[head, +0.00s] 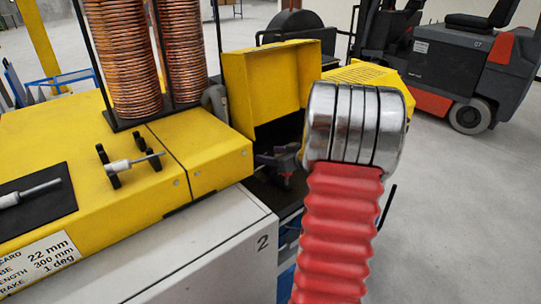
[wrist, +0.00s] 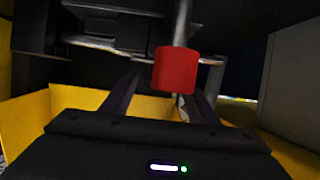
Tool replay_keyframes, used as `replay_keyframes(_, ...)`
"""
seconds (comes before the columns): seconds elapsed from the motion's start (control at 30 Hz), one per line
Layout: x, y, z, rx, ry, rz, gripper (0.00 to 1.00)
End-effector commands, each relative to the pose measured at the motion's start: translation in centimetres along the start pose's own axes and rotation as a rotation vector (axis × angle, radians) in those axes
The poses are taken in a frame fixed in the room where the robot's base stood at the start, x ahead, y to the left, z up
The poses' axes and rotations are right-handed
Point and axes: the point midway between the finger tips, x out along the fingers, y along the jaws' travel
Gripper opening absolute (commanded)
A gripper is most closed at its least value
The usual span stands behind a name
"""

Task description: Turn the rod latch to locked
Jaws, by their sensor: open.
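A red cylindrical knob (wrist: 175,68) sits on the end of a grey rod (wrist: 182,22) in the wrist view; I take this to be the rod latch. My gripper (wrist: 160,85) is open, with its two dark fingers pointing toward the knob. The knob appears between the finger lines, closer to the right finger, and hides that finger's tip. I cannot tell how deep it is between them. In the head view, my gripper (head: 278,160) is small and dark beneath the raised yellow cover. My red arm partly blocks that area.
A yellow cover (head: 262,85) stands open behind the gripper. The yellow machine top (head: 90,150) holds copper coils (head: 125,60) and a small metal rod in black holders (head: 133,163). Dark plates (wrist: 120,35) surround the knob. A forklift (head: 465,70) stands at the back right.

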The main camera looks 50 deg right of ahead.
Motion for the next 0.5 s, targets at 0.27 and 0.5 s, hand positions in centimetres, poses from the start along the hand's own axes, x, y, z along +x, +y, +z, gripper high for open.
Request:
replay_keyframes(0.27,-3.6,0.2,-0.1,0.001,0.001,0.004,0.54)
replay_keyframes(0.5,-7.9,0.1,0.0,0.001,0.001,0.005,0.54)
